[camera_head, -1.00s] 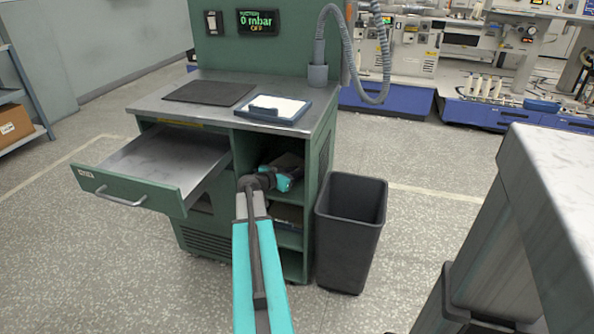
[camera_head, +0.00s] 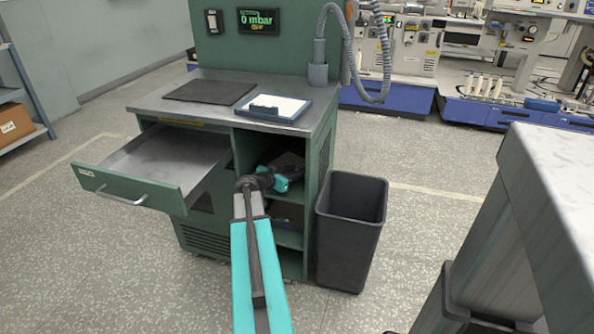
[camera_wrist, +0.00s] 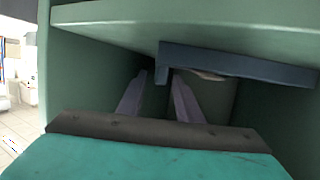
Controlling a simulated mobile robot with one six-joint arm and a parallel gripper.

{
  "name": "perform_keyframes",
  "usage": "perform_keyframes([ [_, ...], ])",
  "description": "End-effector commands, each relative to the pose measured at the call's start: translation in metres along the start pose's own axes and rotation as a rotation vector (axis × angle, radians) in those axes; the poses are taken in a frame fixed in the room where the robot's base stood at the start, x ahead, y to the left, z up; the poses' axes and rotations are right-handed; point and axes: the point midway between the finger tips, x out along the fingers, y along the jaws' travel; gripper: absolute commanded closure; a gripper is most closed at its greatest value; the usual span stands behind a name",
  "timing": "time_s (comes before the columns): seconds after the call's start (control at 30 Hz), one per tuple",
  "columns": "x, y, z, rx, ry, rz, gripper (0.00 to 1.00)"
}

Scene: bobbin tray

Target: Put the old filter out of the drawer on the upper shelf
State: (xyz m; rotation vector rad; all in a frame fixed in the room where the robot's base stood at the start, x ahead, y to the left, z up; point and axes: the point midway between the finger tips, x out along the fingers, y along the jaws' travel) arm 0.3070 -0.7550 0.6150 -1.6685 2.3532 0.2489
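The drawer (camera_head: 135,190) of the green cabinet is pulled out at the left, and its visible floor is bare. My gripper, mostly hidden by my own arm in the head view, is inside the compartment right of the drawer. In the wrist view its two fingers (camera_wrist: 164,78) stand a little apart. A blue frame (camera_wrist: 235,62) with a brownish sagging part under it, likely the old filter, is at the fingertips and extends right. Whether the fingers press on it I cannot tell. A blue-framed white filter (camera_head: 274,107) lies on the worktop.
The green compartment wall (camera_wrist: 85,75) is left of my fingers, with a green board (camera_wrist: 190,20) above. A lower shelf (camera_head: 288,237) is beneath the compartment. A dark mat (camera_head: 208,90) lies on the worktop. A grey bin (camera_head: 350,230) stands right of the cabinet.

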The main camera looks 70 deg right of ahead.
Motion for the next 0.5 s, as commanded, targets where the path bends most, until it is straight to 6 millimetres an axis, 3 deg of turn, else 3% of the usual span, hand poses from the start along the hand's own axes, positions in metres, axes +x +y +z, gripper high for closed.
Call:
perform_keyframes([
  [0.5, -0.075, 0.001, -0.001, 0.000, 0.000, -0.003, 0.67],
])
